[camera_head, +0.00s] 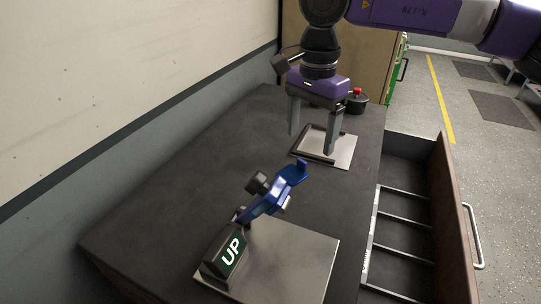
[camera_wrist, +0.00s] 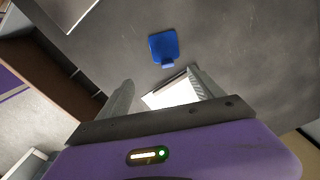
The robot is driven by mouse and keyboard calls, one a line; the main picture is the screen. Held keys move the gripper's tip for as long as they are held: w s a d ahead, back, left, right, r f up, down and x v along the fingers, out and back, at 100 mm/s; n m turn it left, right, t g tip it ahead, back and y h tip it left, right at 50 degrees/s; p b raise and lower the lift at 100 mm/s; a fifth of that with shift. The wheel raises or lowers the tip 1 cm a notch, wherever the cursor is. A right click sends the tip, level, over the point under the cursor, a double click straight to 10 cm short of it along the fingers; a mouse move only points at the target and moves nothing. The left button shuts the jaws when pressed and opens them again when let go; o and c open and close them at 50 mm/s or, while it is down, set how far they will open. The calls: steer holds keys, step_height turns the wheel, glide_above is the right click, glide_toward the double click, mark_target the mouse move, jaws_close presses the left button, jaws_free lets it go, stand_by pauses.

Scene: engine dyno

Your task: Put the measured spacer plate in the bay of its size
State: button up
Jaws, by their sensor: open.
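My gripper (camera_head: 312,143) is open, fingers pointing down, above a pale flat plate (camera_head: 342,150) with a dark L-shaped edge at the bench's far right. In the wrist view this plate (camera_wrist: 172,93) shows between my open fingers (camera_wrist: 160,78). I cannot tell whether a separate spacer plate lies on it. A gauge with a lit "UP" display (camera_head: 232,250) stands on a bright metal base (camera_head: 285,262) nearer by. Its blue lever (camera_head: 283,193) is raised and tilted; blue also shows in the wrist view (camera_wrist: 164,46). The open drawer (camera_head: 447,190) has several divided bays, which look empty.
The dark bench top (camera_head: 190,190) is mostly clear on its left side, along the wall. A black knob-like object with a red top (camera_head: 357,101) stands at the back, behind my gripper. The drawer juts out from the bench's right side.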

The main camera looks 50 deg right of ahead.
mark_target(301, 161)
steer(key=shift+w+f, duration=0.1)
steer(key=shift+w, duration=0.7)
steer(key=shift+f+p, duration=0.55)
steer(key=shift+f, duration=3.25)
steer(key=c, duration=1.6)
steer(key=shift+o, duration=0.2)
step_height(301, 161, up, 20)
steer(key=p, duration=1)
